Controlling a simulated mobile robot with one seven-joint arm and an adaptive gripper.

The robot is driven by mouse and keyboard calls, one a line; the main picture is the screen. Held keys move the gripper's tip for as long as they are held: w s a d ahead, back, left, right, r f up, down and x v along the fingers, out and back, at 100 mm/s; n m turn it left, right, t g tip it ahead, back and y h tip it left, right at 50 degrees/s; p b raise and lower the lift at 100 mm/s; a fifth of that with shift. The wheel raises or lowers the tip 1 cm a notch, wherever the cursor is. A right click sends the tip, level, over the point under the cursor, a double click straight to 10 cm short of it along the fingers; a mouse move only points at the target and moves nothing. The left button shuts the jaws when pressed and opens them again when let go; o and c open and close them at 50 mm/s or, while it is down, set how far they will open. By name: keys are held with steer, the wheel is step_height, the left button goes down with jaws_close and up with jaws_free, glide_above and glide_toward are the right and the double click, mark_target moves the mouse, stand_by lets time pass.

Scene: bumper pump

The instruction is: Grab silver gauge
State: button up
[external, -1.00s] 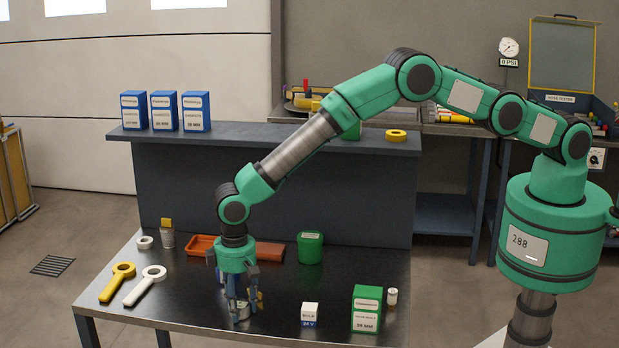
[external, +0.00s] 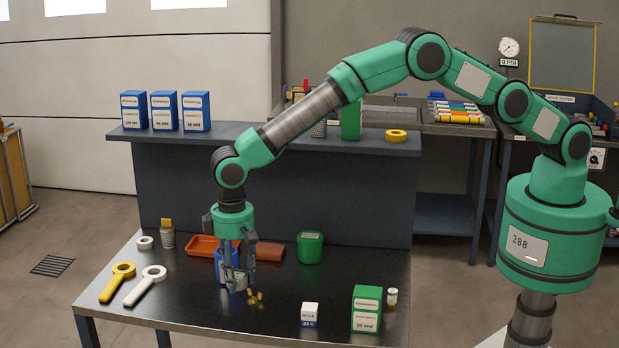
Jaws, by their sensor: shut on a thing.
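My gripper (external: 237,284) points down above the front-middle of the dark table and is shut on a small silver gauge (external: 239,285). The gauge shows low between the fingertips and is partly covered by them. It seems held just above the tabletop, but the gap is hard to judge.
Small brass pieces (external: 256,297) lie right of the gripper. A blue container (external: 224,262) stands behind the fingers, near an orange tray (external: 200,243). A green bucket (external: 310,246), white box (external: 310,313) and green box (external: 366,308) are to the right. Wrenches (external: 145,285) lie left.

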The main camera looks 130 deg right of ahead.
steer(key=shift+r, duration=0.6)
